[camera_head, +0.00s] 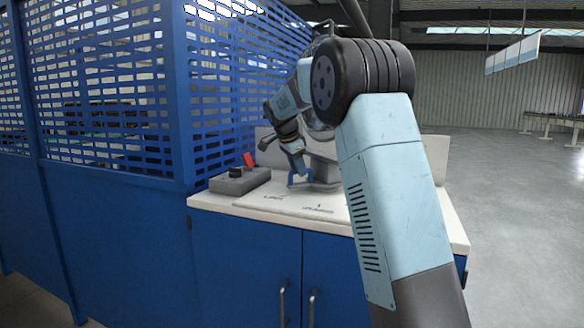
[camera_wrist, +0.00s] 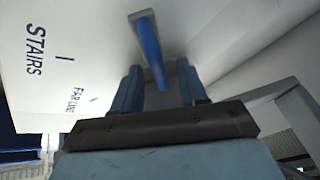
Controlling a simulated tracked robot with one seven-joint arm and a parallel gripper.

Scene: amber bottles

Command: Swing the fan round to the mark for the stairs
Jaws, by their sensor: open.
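A blue handle (camera_wrist: 150,50) on a grey mount sticks out between the two blue fingers of my gripper (camera_wrist: 158,72). The fingers are apart, and I cannot tell whether either touches the handle.
A blue mesh fence (camera_head: 110,100) closes off the left side. Open floor (camera_head: 520,230) lies to the right.

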